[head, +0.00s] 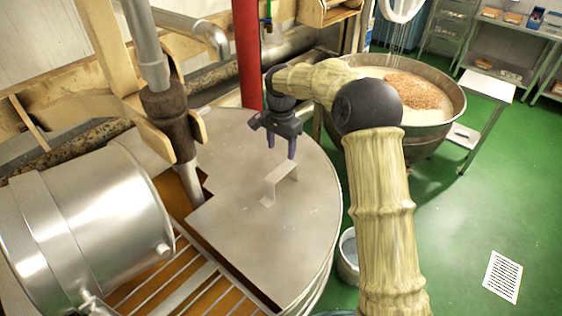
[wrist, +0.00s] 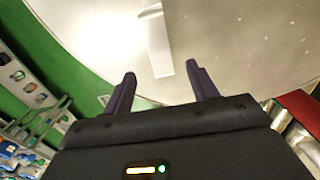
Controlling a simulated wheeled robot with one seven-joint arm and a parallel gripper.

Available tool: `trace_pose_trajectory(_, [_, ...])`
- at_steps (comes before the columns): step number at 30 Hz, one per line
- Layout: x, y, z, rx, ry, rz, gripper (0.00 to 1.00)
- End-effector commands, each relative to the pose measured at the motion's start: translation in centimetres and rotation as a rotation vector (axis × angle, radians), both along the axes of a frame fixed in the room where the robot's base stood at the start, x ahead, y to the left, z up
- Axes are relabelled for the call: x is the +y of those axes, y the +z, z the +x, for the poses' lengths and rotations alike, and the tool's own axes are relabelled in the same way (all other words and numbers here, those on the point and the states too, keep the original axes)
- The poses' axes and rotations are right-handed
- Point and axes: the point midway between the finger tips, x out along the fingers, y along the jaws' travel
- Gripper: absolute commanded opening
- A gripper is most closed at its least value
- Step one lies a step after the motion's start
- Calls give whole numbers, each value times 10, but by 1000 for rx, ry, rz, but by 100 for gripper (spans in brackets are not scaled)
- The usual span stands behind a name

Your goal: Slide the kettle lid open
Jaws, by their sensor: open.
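The kettle lid (head: 240,220) is a flat grey metal plate covering much of the round kettle, with a cut-out near the pipe at its left. Its handle (head: 279,183) is a raised metal strip near the middle of the lid. My gripper (head: 282,149) is above the lid, just beyond the handle, fingers pointing down, open and empty. In the wrist view the lid (wrist: 240,45) fills the top, and the handle (wrist: 156,40) shows ahead of and between the two spread fingers (wrist: 162,85). The fingers look apart from the handle.
A vertical pipe with a dark sleeve (head: 170,115) stands at the lid's left edge. A steel drum (head: 90,225) is at the left, a red post (head: 248,55) behind. A bowl (head: 425,90) stands at the right. The green floor (head: 460,220) is mostly clear; a small bucket (head: 348,250) stands beside the kettle.

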Motion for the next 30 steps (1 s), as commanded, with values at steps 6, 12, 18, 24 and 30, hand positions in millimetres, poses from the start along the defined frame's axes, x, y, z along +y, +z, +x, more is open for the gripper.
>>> trace_pose_trajectory(6, [0, -37, -1, 6, 0, -1, 58])
trace_pose_trajectory(12, [4, -66, -2, 3, 6, 0, 58])
trace_pose_trajectory(18, [3, -77, -1, 1, 4, 1, 58])
trace_pose_trajectory(24, [0, -77, -1, 0, 1, 0, 58])
trace_pose_trajectory(30, [0, -77, 0, 0, 0, 0, 19])
